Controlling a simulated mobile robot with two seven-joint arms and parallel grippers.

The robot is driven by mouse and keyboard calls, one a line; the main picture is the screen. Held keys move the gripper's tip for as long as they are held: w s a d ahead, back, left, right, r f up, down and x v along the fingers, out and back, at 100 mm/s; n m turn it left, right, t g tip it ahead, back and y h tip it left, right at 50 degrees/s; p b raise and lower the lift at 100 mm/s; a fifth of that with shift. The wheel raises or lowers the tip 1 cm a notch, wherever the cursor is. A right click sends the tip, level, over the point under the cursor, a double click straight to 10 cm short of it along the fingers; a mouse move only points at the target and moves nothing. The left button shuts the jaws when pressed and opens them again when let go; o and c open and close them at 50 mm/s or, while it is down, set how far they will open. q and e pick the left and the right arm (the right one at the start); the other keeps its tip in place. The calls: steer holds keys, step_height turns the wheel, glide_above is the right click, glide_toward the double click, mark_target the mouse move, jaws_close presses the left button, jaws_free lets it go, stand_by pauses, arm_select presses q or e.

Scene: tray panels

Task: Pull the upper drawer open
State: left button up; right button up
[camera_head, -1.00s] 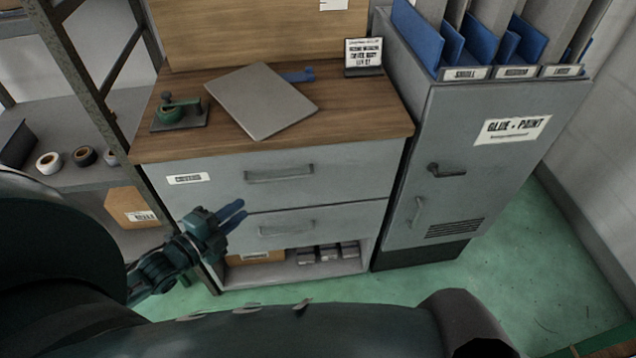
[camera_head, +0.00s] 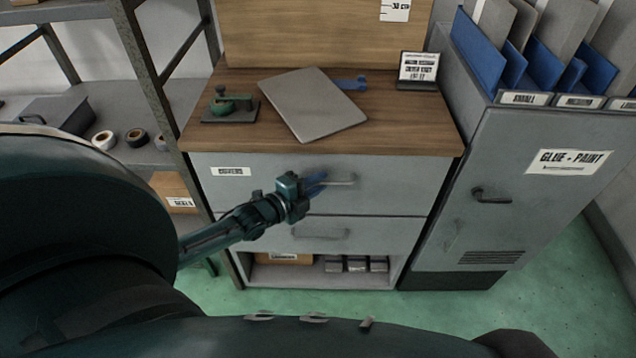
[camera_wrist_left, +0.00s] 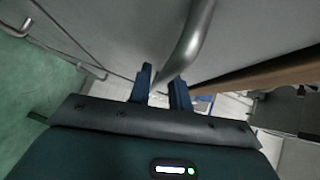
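The upper drawer (camera_head: 400,175) is a grey front with a white label, under the wooden top, and it looks shut. Its bar handle (camera_head: 343,181) is partly hidden behind my left gripper (camera_head: 317,183). My left gripper is at the left part of this handle, with its blue fingers pointing at the drawer. In the left wrist view the two fingers (camera_wrist_left: 162,92) stand apart, and the metal handle (camera_wrist_left: 190,40) runs down to the gap between them. I cannot tell whether they touch it. My right gripper is not in view.
The lower drawer (camera_head: 385,235) has its own handle, above an open shelf with boxes. A grey laptop-like panel (camera_head: 312,105) and a green-and-black tool (camera_head: 232,106) lie on the wooden top. A grey cabinet (camera_head: 500,220) stands at the right, a shelf rack (camera_head: 150,60) at the left.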

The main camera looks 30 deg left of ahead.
arm_select(q)
steer(key=shift+w, duration=0.25)
steer(key=shift+d, duration=0.1)
steer(key=shift+c, duration=0.4)
jaws_close()
